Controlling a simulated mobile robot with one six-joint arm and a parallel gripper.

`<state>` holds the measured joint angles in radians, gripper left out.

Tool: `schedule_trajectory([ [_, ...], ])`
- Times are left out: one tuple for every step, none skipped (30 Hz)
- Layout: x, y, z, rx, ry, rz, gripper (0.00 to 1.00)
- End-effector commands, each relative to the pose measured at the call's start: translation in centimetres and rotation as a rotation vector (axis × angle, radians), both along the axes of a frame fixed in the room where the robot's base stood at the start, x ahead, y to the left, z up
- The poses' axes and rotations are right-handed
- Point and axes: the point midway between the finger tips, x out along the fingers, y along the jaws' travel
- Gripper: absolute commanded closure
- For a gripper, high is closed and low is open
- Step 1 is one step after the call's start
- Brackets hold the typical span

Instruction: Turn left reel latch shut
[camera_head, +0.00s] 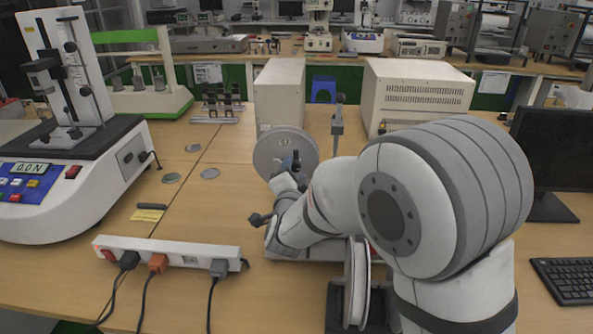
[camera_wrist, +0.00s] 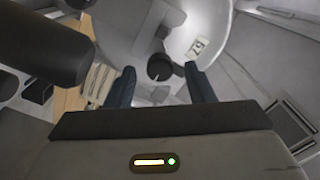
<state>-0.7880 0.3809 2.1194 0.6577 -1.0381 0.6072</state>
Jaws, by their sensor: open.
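A grey reel disc (camera_head: 268,148) with a small white label stands upright beyond my arm in the head view. Its pale face, with the label, also shows in the wrist view (camera_wrist: 185,38). My gripper (camera_head: 290,163) is in front of this reel. In the wrist view my gripper (camera_wrist: 161,87) has its two dark fingers apart, with nothing held between them. A dark round knob (camera_wrist: 160,67), apparently the reel latch, shows between and beyond the fingertips. Contact with it cannot be told. In the head view my arm hides the latch.
A black knob (camera_head: 259,219) sticks out left of my wrist. A power strip (camera_head: 180,254) with cables lies at left front. Beige boxes (camera_head: 415,92) stand behind.

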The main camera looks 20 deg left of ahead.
Motion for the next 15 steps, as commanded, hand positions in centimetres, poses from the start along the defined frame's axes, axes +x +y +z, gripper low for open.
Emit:
schedule_trajectory([
  [0.54,0.07,0.04,0.0,0.0,-0.001,0.51],
  [0.75,0.11,0.03,0.0,0.0,-0.001,0.51],
  [0.96,0.17,0.0,0.0,0.001,-0.001,0.51],
  [1.07,0.21,-0.02,0.0,0.001,-0.001,0.51],
  [1.16,0.24,-0.02,0.0,0.001,-0.001,0.51],
  [1.22,0.27,-0.02,0.0,0.001,0.0,0.51],
  [1.25,0.28,-0.02,0.0,0.001,0.0,0.51],
  [1.26,0.3,-0.02,0.0,0.001,0.0,0.51],
  [1.25,0.29,-0.02,0.0,0.001,0.0,0.51],
  [1.23,0.3,-0.03,0.0,0.001,0.0,0.51],
  [1.22,0.3,-0.02,0.0,0.001,0.0,0.51],
  [1.22,0.3,-0.02,0.0,0.001,0.001,0.51],
  [1.21,0.3,-0.02,0.0,0.001,0.001,0.53],
  [1.21,0.31,-0.02,0.0,0.001,0.001,0.56],
  [1.2,0.31,-0.02,0.0,0.001,0.001,0.59],
])
